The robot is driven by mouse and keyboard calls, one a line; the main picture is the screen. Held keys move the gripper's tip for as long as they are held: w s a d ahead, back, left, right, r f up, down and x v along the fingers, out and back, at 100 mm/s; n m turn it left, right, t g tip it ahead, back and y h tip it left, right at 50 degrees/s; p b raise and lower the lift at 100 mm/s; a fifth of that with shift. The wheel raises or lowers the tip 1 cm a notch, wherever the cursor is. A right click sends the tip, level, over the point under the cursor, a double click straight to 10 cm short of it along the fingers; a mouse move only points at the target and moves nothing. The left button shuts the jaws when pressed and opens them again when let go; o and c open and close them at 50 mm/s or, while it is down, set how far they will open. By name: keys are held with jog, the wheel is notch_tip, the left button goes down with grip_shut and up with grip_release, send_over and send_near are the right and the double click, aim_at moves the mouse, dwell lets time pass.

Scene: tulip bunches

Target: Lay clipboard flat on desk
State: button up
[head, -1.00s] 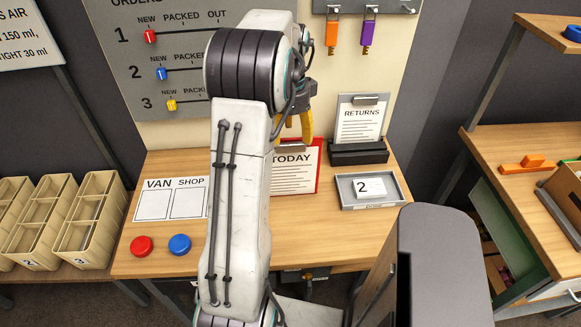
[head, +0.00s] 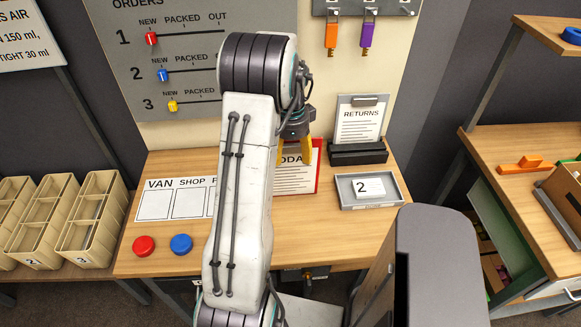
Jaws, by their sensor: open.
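The red-edged clipboard (head: 317,178) with a white sheet headed "TODAY" is at the back middle of the desk (head: 345,228). It looks propped up and tilted, not flat. My arm hides its left part and my fingers cover part of its upper edge. My gripper (head: 294,153) is open, with yellow fingers pointing down at the clipboard's top. I cannot tell whether the fingers touch it or straddle its edge. A second clipboard (head: 361,120), headed "RETURNS", stands upright in a black holder (head: 358,153) to the right.
A grey tray (head: 345,200) with a card marked 2 lies right of the clipboard. A white VAN and SHOP sheet (head: 187,204), a red button (head: 143,246) and a blue button (head: 181,244) are on the left. The desk front right of my arm is clear.

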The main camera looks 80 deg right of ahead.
jog(key=shift+c, duration=0.3)
grip_shut()
dwell(0.3)
